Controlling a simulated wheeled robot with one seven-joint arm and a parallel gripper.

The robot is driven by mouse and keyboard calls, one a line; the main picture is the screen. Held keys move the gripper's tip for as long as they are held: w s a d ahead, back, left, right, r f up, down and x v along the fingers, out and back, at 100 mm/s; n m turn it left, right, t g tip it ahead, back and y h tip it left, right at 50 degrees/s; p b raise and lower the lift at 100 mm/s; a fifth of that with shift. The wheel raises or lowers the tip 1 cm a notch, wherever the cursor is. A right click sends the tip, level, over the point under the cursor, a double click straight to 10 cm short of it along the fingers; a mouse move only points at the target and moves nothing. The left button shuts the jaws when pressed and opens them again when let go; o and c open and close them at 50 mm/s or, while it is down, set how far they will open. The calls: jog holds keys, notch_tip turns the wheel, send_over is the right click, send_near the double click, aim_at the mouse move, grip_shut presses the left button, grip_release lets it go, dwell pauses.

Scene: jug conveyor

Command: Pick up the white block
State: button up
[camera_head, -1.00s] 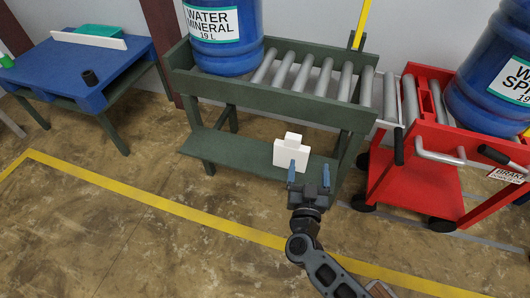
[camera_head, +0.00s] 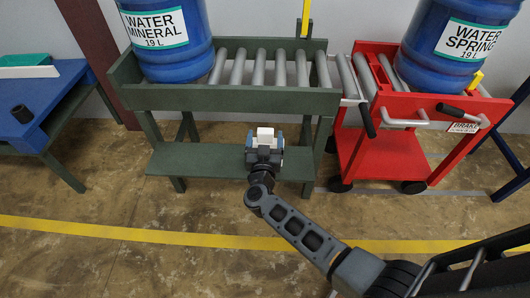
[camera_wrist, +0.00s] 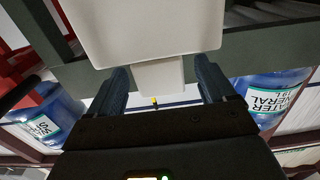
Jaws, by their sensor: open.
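The white block (camera_head: 265,132) is a wide pale slab with a narrower stub on it. In the head view it is at the lower green shelf (camera_head: 205,160) of the conveyor stand, mostly hidden behind my gripper (camera_head: 265,139). In the wrist view the wide part of the white block (camera_wrist: 145,28) fills the top. Its narrow stub lies between the two blue fingers of my gripper (camera_wrist: 163,78). The fingers are open, with a small gap showing at the right finger. Whether the left finger touches the stub I cannot tell.
A mineral water jug (camera_head: 168,45) stands on the green roller conveyor (camera_head: 225,100) above the shelf. A spring water jug (camera_head: 450,45) stands on the red cart (camera_head: 385,155) at right. A blue table (camera_head: 60,100) is at left. The floor in front is clear.

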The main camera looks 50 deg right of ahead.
jog(key=shift+x, duration=0.8)
jog(key=shift+r, duration=0.1)
grip_shut()
